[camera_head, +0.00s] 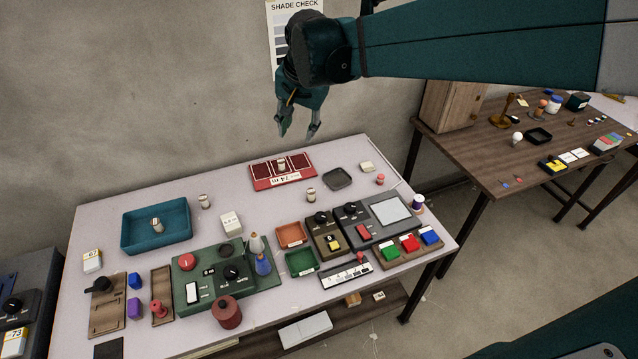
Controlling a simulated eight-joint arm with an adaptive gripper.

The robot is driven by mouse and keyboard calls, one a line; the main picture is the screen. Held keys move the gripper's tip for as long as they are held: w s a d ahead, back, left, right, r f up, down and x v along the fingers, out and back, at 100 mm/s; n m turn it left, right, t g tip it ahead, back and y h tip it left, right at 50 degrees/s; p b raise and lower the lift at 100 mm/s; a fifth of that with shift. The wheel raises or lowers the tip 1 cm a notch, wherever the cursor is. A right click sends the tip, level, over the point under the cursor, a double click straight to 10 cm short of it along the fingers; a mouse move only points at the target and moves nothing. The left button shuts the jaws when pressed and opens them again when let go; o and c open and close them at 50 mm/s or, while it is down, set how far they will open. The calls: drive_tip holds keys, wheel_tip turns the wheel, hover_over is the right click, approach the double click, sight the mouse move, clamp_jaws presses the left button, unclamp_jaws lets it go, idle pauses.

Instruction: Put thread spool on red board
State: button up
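The red board (260,181) lies at the back middle of the pale table, with dark red panels and a white label reading 74. A small cream-and-brown cylinder that looks like a thread spool (281,163) stands upright on it. I cannot tell whether all are thread spools. My gripper (299,134) hangs above the table's back edge, above the board in the picture, fingers pointing down, open and empty.
A dark round-cornered dish (338,179) and cream block (367,167) lie right of the board. Green (218,295) and grey (368,235) control panels, small trays and coloured buttons crowd the front. A wooden side table (470,160) stands at right.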

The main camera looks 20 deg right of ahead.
drive_tip(key=s+f+n+t, duration=0.3)
drive_tip(key=s+n, duration=0.5)
drive_tip(key=s, duration=1.7)
drive_tip(key=shift+a+f+n, duration=0.3)
drive_tip(key=shift+f+n, duration=0.1)
drive_tip(key=shift+f, duration=0.3)
